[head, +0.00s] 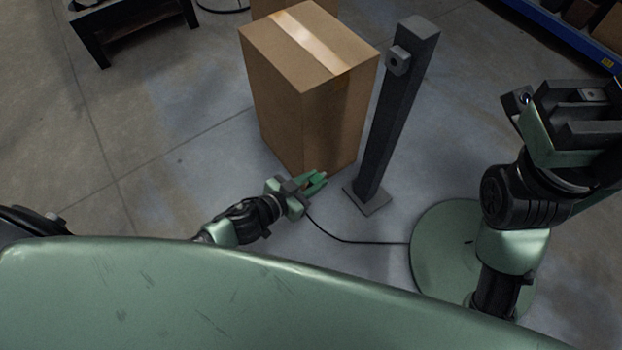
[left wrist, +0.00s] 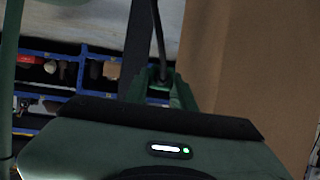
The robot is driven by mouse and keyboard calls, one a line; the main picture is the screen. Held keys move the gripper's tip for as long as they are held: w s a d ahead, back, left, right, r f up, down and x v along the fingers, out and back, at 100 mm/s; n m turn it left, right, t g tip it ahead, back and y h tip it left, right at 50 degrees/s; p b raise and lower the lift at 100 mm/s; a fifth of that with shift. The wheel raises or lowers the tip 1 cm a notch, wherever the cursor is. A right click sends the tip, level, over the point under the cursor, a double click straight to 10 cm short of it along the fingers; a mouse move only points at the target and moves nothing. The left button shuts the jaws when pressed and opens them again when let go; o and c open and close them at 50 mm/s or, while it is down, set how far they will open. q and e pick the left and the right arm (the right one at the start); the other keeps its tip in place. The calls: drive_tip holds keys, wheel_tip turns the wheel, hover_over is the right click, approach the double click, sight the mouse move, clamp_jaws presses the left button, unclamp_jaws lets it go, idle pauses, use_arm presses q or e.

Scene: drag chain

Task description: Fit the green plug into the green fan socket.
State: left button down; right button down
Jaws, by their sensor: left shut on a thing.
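My left gripper (head: 316,182) is low, in front of the cardboard box and left of the dark post's foot. It is shut on the green plug (left wrist: 160,76), which shows small between the fingers in the left wrist view, with a black cable (left wrist: 160,35) leading from it. In the head view the cable (head: 350,240) runs to a round green disc (head: 432,250) on the floor. A small grey block with a dark hole (head: 397,60) sits near the top of the post, well above the gripper; I see no green socket. My right gripper (head: 585,110) is raised at the right, its jaw gap unclear.
The tall cardboard box (head: 285,90) stands just behind my left gripper. The dark post (head: 395,125) rises to its right. A black table (head: 130,30) is at the upper left, and a blue shelf (head: 570,35) is at the upper right. The floor at left is clear.

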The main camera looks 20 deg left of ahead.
use_arm(q)
drive_tip(key=w+d+r+m+h+p, duration=0.1)
drive_tip(key=d+r+p, duration=0.1)
drive_tip(key=r+p, duration=1.4)
drive_tip(key=w+d+r+g+p, duration=0.1)
drive_tip(key=d+r+p, duration=0.2)
drive_tip(key=r+p, duration=1.4)
drive_tip(key=shift+w+d+r+m+h+p, duration=0.2)
drive_tip(key=shift+r+m+h+p, duration=0.15)
drive_tip(key=shift+p, duration=0.25)
drive_tip(key=shift+w+f, duration=0.1)
drive_tip(key=shift+w, duration=0.05)
drive_tip(key=shift+w+d+b, duration=0.2)
drive_tip(key=shift+w+d, duration=0.5)
drive_tip(key=shift+w, duration=0.2)
drive_tip(key=shift+w+d+b, duration=0.15)
drive_tip(key=shift+w+d, duration=0.55)
drive_tip(key=shift+w, duration=0.2)
drive_tip(key=shift+p, duration=0.45)
drive_tip(key=shift+w+d+b, duration=0.3)
drive_tip(key=shift+w+d, duration=0.45)
drive_tip(key=shift+w, duration=0.15)
drive_tip(key=c, duration=1.1)
unclamp_jaws()
drive_tip(key=p+v, duration=0.1)
drive_tip(key=v, duration=0.6)
drive_tip(key=shift+s+a, duration=0.2)
drive_tip(key=shift+a, duration=0.05)
